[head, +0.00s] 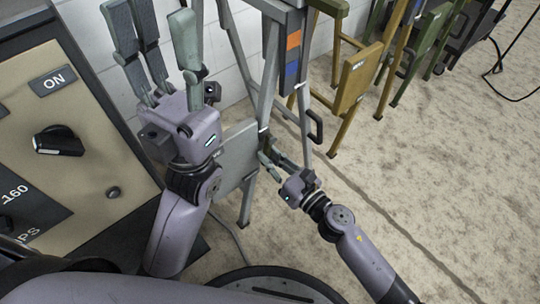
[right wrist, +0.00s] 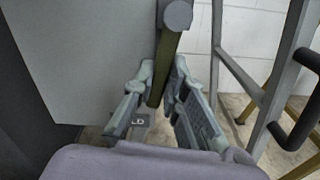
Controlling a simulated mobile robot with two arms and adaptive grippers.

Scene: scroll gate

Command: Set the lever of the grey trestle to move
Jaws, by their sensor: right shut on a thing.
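The grey trestle (head: 268,70) stands by the wall in the upper middle of the head view, with an orange patch and a blue patch on its upright. A grey panel (head: 238,152) hangs low on it. In the right wrist view the lever (right wrist: 164,60) is an olive bar hanging from a round grey pivot. My right gripper (head: 269,163) is at the panel's right edge, shut on the lever; its fingers lie either side of the bar in the right wrist view. A plate below ends in "LD", the rest hidden. My left gripper (head: 160,35) is raised, open and empty.
A machine cabinet (head: 80,130) with a black knob and an "ON" label fills the left. A tan trestle (head: 357,80) and a green one (head: 425,45) stand further right along the wall. A dark handle (head: 315,126) sticks out nearby. The floor at right is clear.

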